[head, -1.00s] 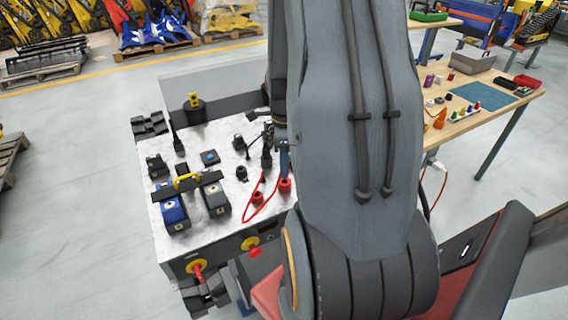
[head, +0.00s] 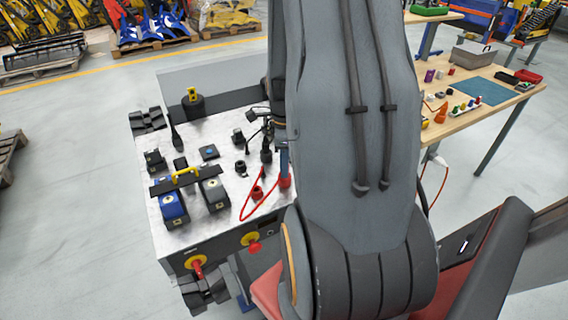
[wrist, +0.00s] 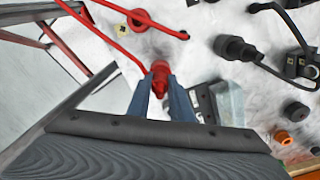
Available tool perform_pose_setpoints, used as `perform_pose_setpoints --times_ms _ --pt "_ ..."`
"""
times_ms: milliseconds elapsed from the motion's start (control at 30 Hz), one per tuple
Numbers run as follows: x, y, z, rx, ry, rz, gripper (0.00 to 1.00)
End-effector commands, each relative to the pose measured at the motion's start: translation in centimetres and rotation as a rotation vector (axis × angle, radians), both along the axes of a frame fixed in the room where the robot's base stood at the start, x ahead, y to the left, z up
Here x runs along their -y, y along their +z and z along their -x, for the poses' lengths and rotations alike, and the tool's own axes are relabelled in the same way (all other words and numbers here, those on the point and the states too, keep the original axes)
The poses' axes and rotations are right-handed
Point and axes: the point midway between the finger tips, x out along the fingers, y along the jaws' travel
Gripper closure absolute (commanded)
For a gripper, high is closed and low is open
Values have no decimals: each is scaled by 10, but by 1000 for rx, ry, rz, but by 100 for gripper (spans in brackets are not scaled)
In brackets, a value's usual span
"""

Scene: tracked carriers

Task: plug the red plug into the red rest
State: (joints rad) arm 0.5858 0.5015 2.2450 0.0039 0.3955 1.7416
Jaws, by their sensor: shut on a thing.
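My gripper (wrist: 160,92) is shut on the red plug (wrist: 159,78) in the wrist view, with one blue-grey finger on each side. In the head view the fingers (head: 285,160) reach down to a red piece (head: 285,182) at the panel's right side. I cannot tell whether the plug's lower end is in or above anything. A second red, round piece (head: 257,193), which looks like the red rest, stands just left of it. A red cable (wrist: 107,39) runs close by.
The metal-topped carrier (head: 205,140) holds black connectors (head: 241,167), a black plug with a cable (wrist: 235,48), and blue (head: 172,208) and grey (head: 214,194) blocks under a bar with a yellow handle. A wooden table (head: 460,118) stands at right. My arm hides much of the middle.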

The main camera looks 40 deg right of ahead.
Motion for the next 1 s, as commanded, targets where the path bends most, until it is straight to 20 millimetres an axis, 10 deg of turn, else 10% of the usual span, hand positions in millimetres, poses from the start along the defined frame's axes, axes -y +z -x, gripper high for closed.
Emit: perform_pose_setpoints --times_ms 367,400,500,1000 --pt "0 -9 0 0 0 0 100" --pt "0 -8 0 0 0 0 74" --pt "0 -8 0 0 0 0 59" --pt "1 10 -1 4 0 2 59"
